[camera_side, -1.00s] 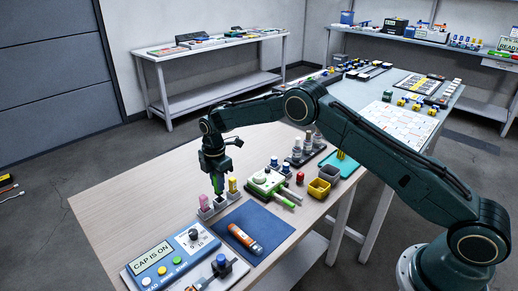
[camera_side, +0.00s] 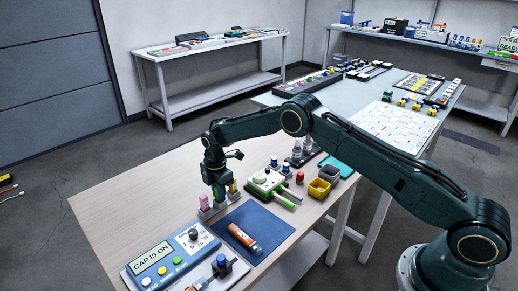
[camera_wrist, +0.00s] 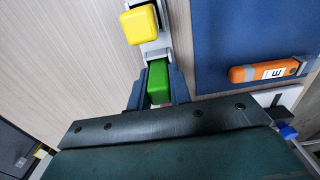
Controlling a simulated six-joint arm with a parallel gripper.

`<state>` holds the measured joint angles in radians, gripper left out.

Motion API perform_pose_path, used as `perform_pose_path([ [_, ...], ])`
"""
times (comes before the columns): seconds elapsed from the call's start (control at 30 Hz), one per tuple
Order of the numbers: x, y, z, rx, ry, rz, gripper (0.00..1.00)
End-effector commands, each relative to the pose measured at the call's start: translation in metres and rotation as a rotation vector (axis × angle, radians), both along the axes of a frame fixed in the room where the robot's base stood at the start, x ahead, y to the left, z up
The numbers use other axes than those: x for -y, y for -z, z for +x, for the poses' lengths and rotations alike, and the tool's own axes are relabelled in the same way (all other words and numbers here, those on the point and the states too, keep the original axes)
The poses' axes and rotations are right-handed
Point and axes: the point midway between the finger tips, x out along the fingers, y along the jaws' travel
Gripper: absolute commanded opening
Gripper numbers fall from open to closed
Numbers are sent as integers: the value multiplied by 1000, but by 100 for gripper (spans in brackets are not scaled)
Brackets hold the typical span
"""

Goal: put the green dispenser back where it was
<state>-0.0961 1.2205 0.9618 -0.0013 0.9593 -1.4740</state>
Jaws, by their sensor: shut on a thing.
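My gripper (camera_side: 219,194) points down at the middle of a small grey rack (camera_side: 207,213), between a pink dispenser (camera_side: 204,201) and a yellow dispenser (camera_side: 233,187). In the wrist view my gripper (camera_wrist: 158,78) is shut on the green dispenser (camera_wrist: 158,84), with one jaw on each side. The green dispenser is in line with the rack (camera_wrist: 156,47) and the yellow dispenser (camera_wrist: 138,22). Its lower end is hidden, so I cannot tell how deep it sits in the slot. In the side view my jaws hide it.
A blue mat (camera_side: 268,222) with an orange device (camera_side: 242,238) lies just right of the rack. A blue panel reading "CAP IS ON" (camera_side: 170,262) is in front. A green-and-white fixture (camera_side: 266,182) and yellow and grey bins (camera_side: 318,188) stand behind. The table's left side is bare.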

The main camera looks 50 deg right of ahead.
Motion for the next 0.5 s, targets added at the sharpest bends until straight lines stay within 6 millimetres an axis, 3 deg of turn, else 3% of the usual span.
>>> perform_pose_path([
  [0.17,0,3,0,0,0,0,5],
  [0.2,0,3,0,0,0,0,24],
  [0.3,0,3,0,0,0,0,42],
  [0.5,0,2,0,0,0,0,42],
])
